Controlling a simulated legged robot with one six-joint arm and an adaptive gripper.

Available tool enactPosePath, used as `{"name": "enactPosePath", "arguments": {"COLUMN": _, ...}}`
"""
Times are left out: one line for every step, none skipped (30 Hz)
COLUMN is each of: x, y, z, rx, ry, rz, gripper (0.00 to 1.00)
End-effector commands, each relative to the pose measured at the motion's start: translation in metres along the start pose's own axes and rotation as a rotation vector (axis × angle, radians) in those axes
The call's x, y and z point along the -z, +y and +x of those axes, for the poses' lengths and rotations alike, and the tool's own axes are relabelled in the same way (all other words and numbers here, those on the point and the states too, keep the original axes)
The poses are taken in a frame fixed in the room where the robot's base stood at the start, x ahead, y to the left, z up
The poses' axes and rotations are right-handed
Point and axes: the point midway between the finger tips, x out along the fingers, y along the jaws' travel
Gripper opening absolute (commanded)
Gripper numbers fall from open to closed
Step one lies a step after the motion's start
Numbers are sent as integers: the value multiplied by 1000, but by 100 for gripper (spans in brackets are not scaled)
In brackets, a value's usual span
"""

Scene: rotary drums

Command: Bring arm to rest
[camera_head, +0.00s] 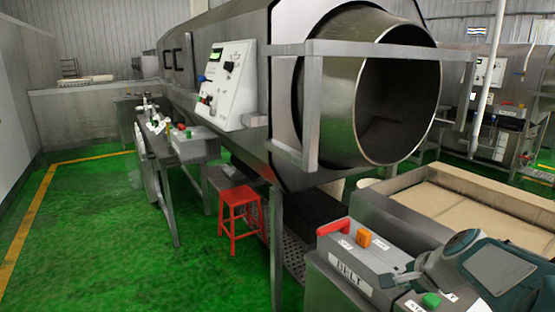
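No gripper that I can make out shows in the head view, so its opening and what it may hold cannot be seen. I cannot tell any part of my arm for certain. A large metal rotary drum (343,92) with a wide round open mouth faces right of centre, behind a square metal frame (309,105). A grey-teal rounded device (497,272) shows at the lower right beside a control box labelled BELT (345,268); I cannot tell what it is.
A white control panel (229,82) is on the drum housing. A red stool (241,212) stands below it. A metal side table (160,140) is left of the stool. A shallow metal tray (400,213) lies at right. Green floor (100,240) is free at left, edged by a yellow line.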

Motion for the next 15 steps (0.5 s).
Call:
{"name": "enactPosePath", "arguments": {"x": -23, "y": 4, "z": -9, "rx": -18, "ry": -3, "rz": -113, "gripper": 0}}
{"name": "enactPosePath", "arguments": {"x": -34, "y": 8, "z": -13, "rx": -32, "ry": -4, "rz": -182, "gripper": 0}}
{"name": "enactPosePath", "arguments": {"x": -48, "y": 14, "z": -19, "rx": -50, "ry": -5, "rz": -273, "gripper": 0}}
{"name": "enactPosePath", "arguments": {"x": -58, "y": 19, "z": -24, "rx": -64, "ry": -4, "rz": -341, "gripper": 0}}
{"name": "enactPosePath", "arguments": {"x": -68, "y": 24, "z": -28, "rx": -77, "ry": -4, "rz": -408, "gripper": 0}}
{"name": "enactPosePath", "arguments": {"x": -80, "y": 32, "z": -34, "rx": -95, "ry": -3, "rz": -497, "gripper": 0}}
{"name": "enactPosePath", "arguments": {"x": -88, "y": 37, "z": -39, "rx": -107, "ry": -2, "rz": -564, "gripper": 0}}
{"name": "enactPosePath", "arguments": {"x": -96, "y": 44, "z": -43, "rx": -120, "ry": -1, "rz": -631, "gripper": 0}}
{"name": "enactPosePath", "arguments": {"x": -105, "y": 52, "z": -49, "rx": -136, "ry": 2, "rz": -719, "gripper": 0}}
{"name": "enactPosePath", "arguments": {"x": -112, "y": 59, "z": -53, "rx": -148, "ry": 5, "rz": -785, "gripper": 0}}
{"name": "enactPosePath", "arguments": {"x": -118, "y": 66, "z": -57, "rx": -161, "ry": 8, "rz": -849, "gripper": 0}}
{"name": "enactPosePath", "arguments": {"x": -125, "y": 74, "z": -63, "rx": -177, "ry": 14, "rz": -936, "gripper": 0}}
{"name": "enactPosePath", "arguments": {"x": -130, "y": 81, "z": -66, "rx": -189, "ry": 18, "rz": -1000, "gripper": 0}}
{"name": "enactPosePath", "arguments": {"x": -134, "y": 88, "z": -70, "rx": -200, "ry": 23, "rz": -1059, "gripper": 0}}
{"name": "enactPosePath", "arguments": {"x": -138, "y": 95, "z": -74, "rx": -213, "ry": 30, "rz": -1131, "gripper": 0}}
